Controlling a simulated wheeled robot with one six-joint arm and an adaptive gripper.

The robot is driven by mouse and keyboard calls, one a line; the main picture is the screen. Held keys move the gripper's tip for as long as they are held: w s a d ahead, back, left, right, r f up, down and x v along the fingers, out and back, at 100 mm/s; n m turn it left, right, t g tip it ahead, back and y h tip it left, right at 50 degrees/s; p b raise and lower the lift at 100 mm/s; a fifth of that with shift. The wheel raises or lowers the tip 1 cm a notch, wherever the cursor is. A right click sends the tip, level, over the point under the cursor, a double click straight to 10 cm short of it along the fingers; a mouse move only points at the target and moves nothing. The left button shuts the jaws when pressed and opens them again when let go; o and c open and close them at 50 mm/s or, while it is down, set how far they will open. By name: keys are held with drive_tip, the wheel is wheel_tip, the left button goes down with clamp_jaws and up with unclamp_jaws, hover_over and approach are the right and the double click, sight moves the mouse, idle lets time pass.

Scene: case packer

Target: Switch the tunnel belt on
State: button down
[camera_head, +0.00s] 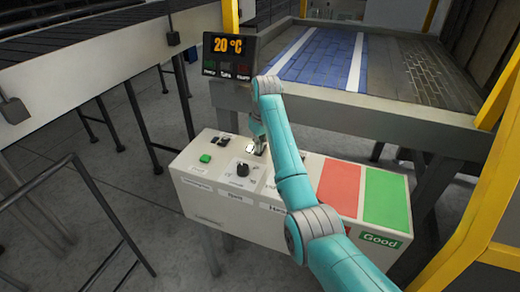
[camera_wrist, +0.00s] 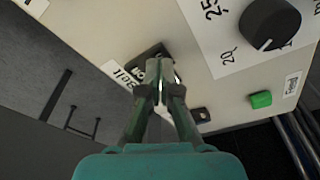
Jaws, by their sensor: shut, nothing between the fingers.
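A dark switch (camera_wrist: 149,52) on the pale control box is partly hidden behind my fingertips in the wrist view. A white label (camera_wrist: 122,74) beside it appears to read "Belt". My gripper (camera_wrist: 160,72) is shut and empty, its tips over this switch; I cannot tell if they touch it. In the head view my gripper (camera_head: 258,147) points down at the top of the control box (camera_head: 215,212). The switch's position cannot be made out. The blue tunnel belt (camera_head: 315,55) lies behind the box.
A black knob (camera_wrist: 270,22), a green button (camera_wrist: 261,99) and another small dark switch (camera_wrist: 202,115) are close by on the box. A display (camera_head: 230,57) reads 20 °C. Red (camera_head: 358,190) and green (camera_head: 386,199) panels lie at the right end. A yellow frame (camera_head: 485,190) stands at right.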

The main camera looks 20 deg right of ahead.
drive_tip(key=shift+r, duration=3.25)
drive_tip(key=shift+s, duration=0.1)
